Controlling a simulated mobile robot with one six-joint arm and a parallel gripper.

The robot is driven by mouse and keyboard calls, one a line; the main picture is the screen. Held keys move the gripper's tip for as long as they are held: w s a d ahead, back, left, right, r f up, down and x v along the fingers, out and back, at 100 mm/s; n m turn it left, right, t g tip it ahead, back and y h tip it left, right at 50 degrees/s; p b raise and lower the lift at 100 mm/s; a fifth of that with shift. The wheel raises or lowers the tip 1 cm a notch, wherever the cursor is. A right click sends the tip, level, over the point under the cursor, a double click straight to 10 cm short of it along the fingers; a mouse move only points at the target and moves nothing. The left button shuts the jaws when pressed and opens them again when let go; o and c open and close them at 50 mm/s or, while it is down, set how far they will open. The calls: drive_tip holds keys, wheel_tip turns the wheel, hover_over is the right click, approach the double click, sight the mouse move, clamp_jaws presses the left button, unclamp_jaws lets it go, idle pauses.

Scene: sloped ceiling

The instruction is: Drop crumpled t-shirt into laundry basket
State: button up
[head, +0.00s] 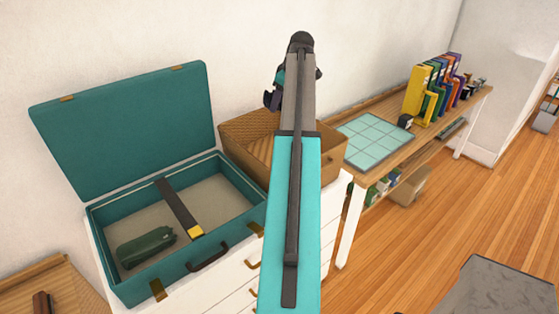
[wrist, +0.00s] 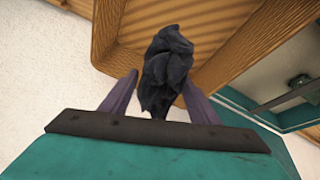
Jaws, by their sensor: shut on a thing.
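A dark, crumpled t-shirt (wrist: 166,70) is held between the two purple-grey fingers of my gripper (wrist: 158,90) in the wrist view. My gripper is shut on it, and the cloth bunches up beyond the fingertips. The brown woven laundry basket (wrist: 112,22) fills the upper part of that view, behind the cloth. In the head view the basket (head: 330,150) stands on the white drawer unit, partly hidden by my arm. My gripper end is near the basket's back side there, mostly hidden by my arm. The height of the cloth over the basket is hard to tell.
An open teal suitcase (head: 120,138) with a dark green case (head: 146,248) inside stands left of the basket. To the right, a wooden desk (head: 376,98) holds a tiled mat (head: 374,139) and several binders (head: 436,85). The wall is close behind.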

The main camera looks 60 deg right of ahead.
drive_tip(key=shift+w+a, duration=0.15)
drive_tip(key=shift+f, duration=0.15)
drive_tip(key=shift+w+a+f, duration=0.1)
drive_tip(key=shift+f, duration=0.35)
drive_tip(key=shift+f+b, duration=1.25)
drive_tip(key=shift+f, duration=1.15)
drive_tip(key=o, duration=1.2)
drive_tip(key=shift+r, duration=0.15)
